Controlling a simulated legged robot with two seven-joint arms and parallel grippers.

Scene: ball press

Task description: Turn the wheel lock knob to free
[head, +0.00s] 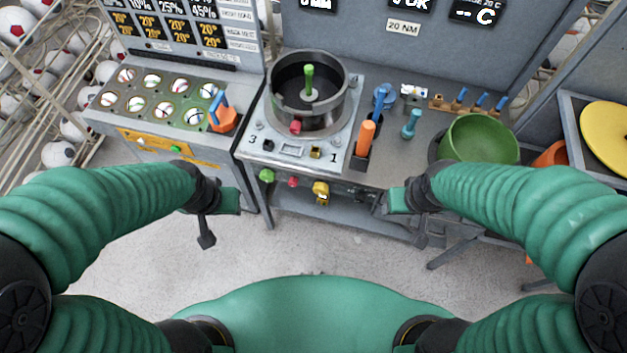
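A row of small controls sits on the front edge of the press bench: a green knob (266,175), a red knob (293,182) and a yellow knob (320,190). I cannot read any label showing which is the wheel lock knob. The round metal drum (310,98) with a green post (309,80) stands on the plate above them. My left gripper (219,221) is open and empty, left of the knobs and apart from them. My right gripper (408,221) is open and empty, right of the yellow knob, with a gap between.
An orange-handled lever (364,139), blue-green pegs (411,125) and a green bowl (478,139) are on the bench to the right. A panel with ball-patterned discs (158,100) is at left. Racks of footballs (58,154) stand far left. The floor before the bench is clear.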

